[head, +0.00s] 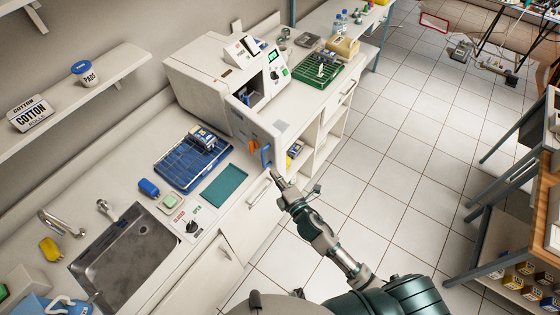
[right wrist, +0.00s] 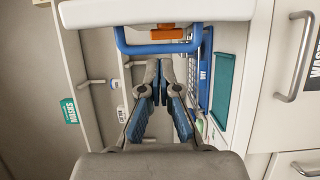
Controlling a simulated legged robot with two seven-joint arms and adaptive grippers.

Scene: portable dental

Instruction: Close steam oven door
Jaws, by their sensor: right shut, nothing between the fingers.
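The steam oven (head: 205,82) is a cream box on the counter with its dark chamber showing. Its door (head: 252,122) stands open, swung out toward the counter's front edge. A blue handle (head: 266,155) and an orange piece (head: 253,146) are on the door. My right gripper (head: 275,178) is just below the handle at the counter edge. In the right wrist view, the blue loop handle (right wrist: 122,42) and orange piece (right wrist: 167,33) lie just beyond the fingertips of my gripper (right wrist: 157,78). The fingers are shut and empty, with a small gap to the handle. My left gripper is out of view.
A blue wire tray (head: 185,165) and a teal mat (head: 224,184) lie on the counter left of the door. A sink (head: 125,250) is farther left. A green rack (head: 318,70) stands right of the oven. The tiled floor (head: 400,140) is open.

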